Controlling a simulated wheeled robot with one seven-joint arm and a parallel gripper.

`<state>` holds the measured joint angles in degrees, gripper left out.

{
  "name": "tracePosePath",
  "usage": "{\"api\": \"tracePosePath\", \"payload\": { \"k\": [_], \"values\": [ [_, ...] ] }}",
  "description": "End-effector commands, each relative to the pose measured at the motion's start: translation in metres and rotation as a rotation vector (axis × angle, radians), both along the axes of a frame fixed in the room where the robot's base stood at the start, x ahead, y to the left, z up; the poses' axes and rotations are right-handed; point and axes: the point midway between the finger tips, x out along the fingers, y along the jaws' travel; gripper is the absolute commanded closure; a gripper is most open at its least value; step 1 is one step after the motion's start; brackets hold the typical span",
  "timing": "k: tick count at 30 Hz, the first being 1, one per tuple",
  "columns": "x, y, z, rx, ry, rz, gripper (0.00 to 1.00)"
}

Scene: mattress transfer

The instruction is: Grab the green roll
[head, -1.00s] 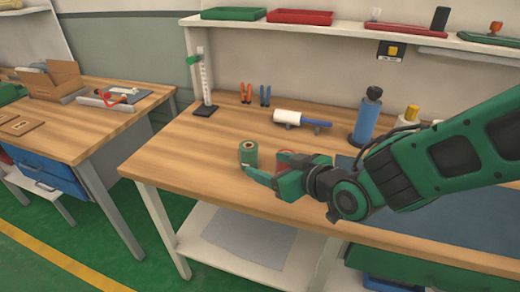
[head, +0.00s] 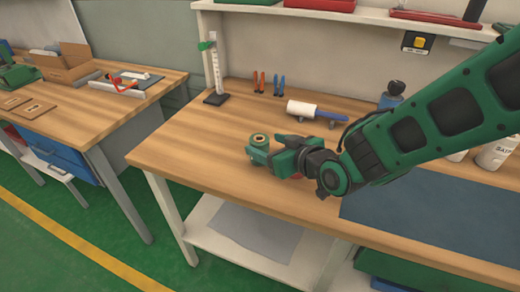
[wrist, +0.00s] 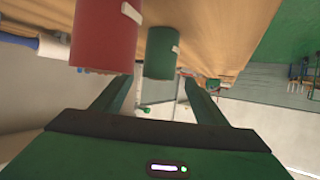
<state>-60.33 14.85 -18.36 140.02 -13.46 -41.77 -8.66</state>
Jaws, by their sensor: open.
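The green roll (head: 259,141) stands upright on the wooden workbench, its top and hole visible behind my gripper (head: 262,154). My gripper is open, its fingers low over the bench at the roll and hiding its lower part. The wrist view appears upside down. There the green roll (wrist: 162,55) lies in line with the gap between the two fingers of my gripper (wrist: 158,80). I cannot tell whether the fingers touch it. A red roll (wrist: 103,35) stands close beside it, near the left finger; in the head view my gripper mostly hides it.
A stand (head: 216,75) is at the back left. A blue mat (head: 400,215) covers the bench's right part. The bench's left front is clear.

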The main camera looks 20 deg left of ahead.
Motion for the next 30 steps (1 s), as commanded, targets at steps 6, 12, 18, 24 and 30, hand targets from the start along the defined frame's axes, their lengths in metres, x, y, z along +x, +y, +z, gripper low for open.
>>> {"api": "tracePosePath", "payload": {
  "k": [6,12,18,24,30],
  "values": [
    [0.010,0.009,-0.006,-0.001,0.000,-0.001,0.34],
    [0.026,0.026,-0.016,-0.001,-0.001,0.001,0.34],
    [0.034,0.036,-0.020,0.001,-0.001,0.000,0.34],
    [0.034,0.036,-0.020,0.001,-0.001,0.000,0.34],
    [0.034,0.036,-0.020,0.001,-0.001,0.000,0.74]
  ]
}}
